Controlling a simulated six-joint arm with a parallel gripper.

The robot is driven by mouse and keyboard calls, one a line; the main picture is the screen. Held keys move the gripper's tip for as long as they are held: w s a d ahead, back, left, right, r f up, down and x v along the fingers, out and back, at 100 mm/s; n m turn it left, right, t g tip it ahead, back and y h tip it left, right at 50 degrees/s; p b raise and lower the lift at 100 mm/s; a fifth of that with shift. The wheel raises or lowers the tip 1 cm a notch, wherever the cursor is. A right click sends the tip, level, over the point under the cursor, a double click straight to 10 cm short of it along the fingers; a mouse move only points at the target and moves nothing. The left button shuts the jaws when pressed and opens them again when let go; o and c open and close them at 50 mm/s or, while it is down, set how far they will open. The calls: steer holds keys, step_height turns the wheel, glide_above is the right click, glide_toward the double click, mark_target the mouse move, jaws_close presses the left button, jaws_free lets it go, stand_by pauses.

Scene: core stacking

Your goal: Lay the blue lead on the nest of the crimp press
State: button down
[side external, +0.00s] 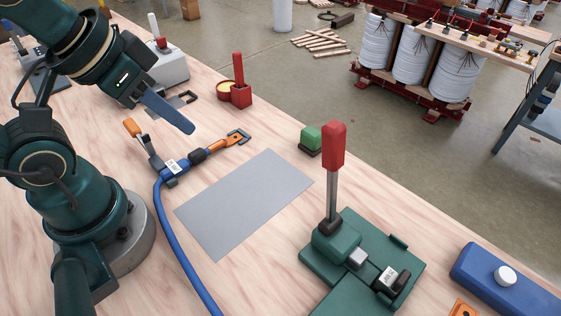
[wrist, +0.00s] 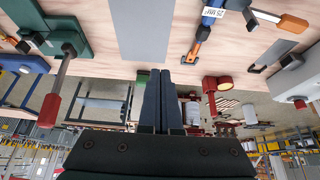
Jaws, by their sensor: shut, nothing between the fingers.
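The blue lead (side external: 178,166) lies on the bench with its cable running toward the picture's bottom edge. It has a white label, a black sleeve and an orange lug end; it also shows in the wrist view (wrist: 212,14). A toggle clamp with an orange handle (side external: 133,128) stands at the lead. The green crimp press (side external: 333,243) has an upright red-handled lever. Its nest (side external: 358,257) is at the front, beside a white label and a black part. My gripper (side external: 186,127) is shut and empty, above the bench behind the lead. It shows in the wrist view (wrist: 161,74) too.
A grey sheet (side external: 245,203) lies flat between lead and press. A red block with an upright handle (side external: 240,92), a green-topped button (side external: 311,139) and a blue box (side external: 505,282) stand around. The bench's far edge runs behind them.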

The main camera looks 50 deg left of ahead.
steer(key=c, duration=0.5)
jaws_free()
steer(key=shift+c, duration=0.2)
steer(key=g, duration=0.5)
glide_above(191, 154)
step_height(191, 154, down, 9)
steer(key=shift+w+d+f, duration=0.1)
steer(key=shift+d+f, duration=0.05)
steer(key=shift+f+g, duration=0.3)
steer(key=shift+f, duration=2.4)
